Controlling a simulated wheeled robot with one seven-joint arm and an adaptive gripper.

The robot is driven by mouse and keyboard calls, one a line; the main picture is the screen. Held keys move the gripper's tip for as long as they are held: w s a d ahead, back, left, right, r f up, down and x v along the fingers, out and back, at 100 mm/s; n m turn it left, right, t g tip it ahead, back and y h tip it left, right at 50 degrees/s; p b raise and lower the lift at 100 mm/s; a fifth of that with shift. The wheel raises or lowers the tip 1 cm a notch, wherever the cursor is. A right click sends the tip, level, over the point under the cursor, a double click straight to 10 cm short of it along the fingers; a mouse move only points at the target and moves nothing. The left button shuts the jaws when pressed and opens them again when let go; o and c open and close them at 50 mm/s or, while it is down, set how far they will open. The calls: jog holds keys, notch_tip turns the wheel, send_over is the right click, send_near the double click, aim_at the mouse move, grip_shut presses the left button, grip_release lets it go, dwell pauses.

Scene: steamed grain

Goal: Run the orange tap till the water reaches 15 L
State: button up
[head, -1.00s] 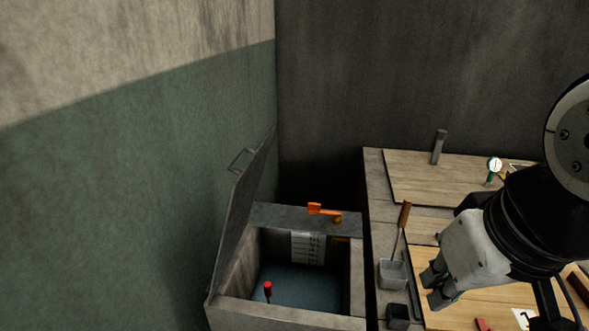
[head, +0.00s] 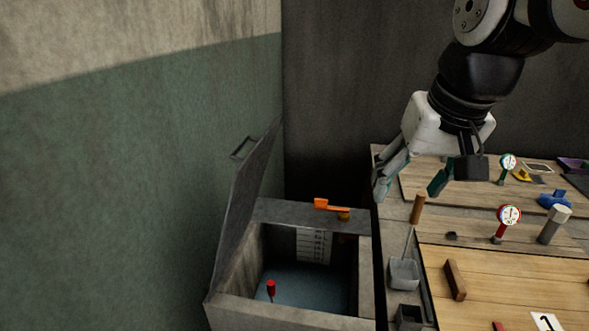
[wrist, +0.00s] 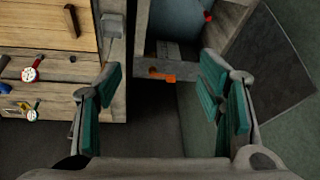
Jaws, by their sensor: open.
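The orange tap (head: 330,206) sits on the back ledge of an open grey tank (head: 338,320), its handle lying roughly along the ledge. Blue-grey water (head: 310,288) lies in the tank. A white scale plate (head: 312,245) with marks is on the inner back wall; its figures are too small to read. A red-topped float (head: 270,289) stands at the tank's front left. My gripper (head: 408,190) is open and empty, above and to the right of the tap. In the wrist view the tap (wrist: 162,76) shows between and beyond the open fingers.
The tank's lid (head: 243,215) stands raised on the left, near the green wall. A workbench (head: 510,270) is on the right, with a wooden-handled scoop (head: 404,272), a red gauge (head: 508,217), a green gauge (head: 507,163) and a wooden block (head: 455,280). A dark gap separates tank and bench.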

jog(key=w+a+f+m+b, duration=0.1)
jog(key=w+f+b, duration=0.3)
jog(key=w, duration=0.9)
jog(key=w+f+m+b, duration=0.15)
jog(key=w+f, duration=0.35)
jog(key=w, duration=0.8)
jog(key=w+a+f+h+b, duration=0.1)
jog(key=w+a+f+b, duration=0.15)
jog(key=w+f, duration=0.65)
jog(key=w+a+f+b, duration=0.2)
jog(key=w+f+b, duration=0.2)
jog(key=w+f, duration=0.4)
jog(key=shift+n, duration=0.25)
jog(key=x, duration=0.4)
jog(key=b+x, duration=0.1)
jog(key=x, duration=0.8)
jog(key=shift+w+d+r+b, duration=0.1)
jog(key=shift+w+d+b, duration=0.05)
jog(key=shift+d+b, duration=0.2)
